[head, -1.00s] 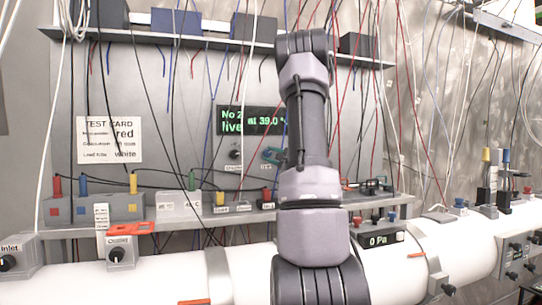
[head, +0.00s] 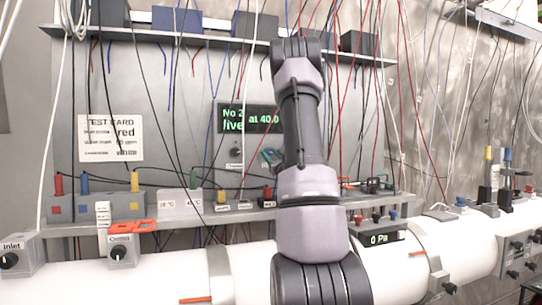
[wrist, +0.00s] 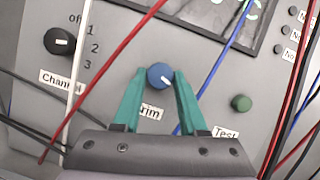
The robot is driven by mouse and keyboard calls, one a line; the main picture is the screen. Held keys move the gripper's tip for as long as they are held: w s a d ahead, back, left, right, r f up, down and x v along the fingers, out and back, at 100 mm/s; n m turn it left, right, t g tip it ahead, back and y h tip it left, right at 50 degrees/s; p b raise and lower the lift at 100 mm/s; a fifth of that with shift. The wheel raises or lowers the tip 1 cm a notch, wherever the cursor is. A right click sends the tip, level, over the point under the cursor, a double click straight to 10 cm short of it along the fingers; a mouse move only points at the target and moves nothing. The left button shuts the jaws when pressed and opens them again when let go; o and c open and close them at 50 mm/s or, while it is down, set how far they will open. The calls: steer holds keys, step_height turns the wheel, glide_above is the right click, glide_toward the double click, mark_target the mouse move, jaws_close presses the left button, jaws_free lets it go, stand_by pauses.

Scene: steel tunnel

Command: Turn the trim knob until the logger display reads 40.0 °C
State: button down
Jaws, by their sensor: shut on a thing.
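The logger display (head: 246,118) is a dark screen with green text on the back panel in the head view. It reads "No 2 live at 40.0", with its right end hidden behind my arm. In the head view my gripper (head: 271,156) is partly hidden by my arm.
A black channel knob (wrist: 60,40) is left of the trim knob, and a green test button (wrist: 241,103) is to its right. Red, white and blue cables hang across the panel. A shelf (head: 230,212) with terminal boxes and a white pipe (head: 170,275) lie below.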

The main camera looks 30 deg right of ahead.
steer(key=shift+a+f+m+h, duration=0.1)
steer(key=shift+m+h, duration=0.4)
steer(key=shift+m, duration=1.1)
steer(key=shift+c, duration=2.2)
jaws_free()
steer(key=v, duration=1)
steer(key=shift+s+a, duration=0.15)
steer(key=shift+s, duration=0.2)
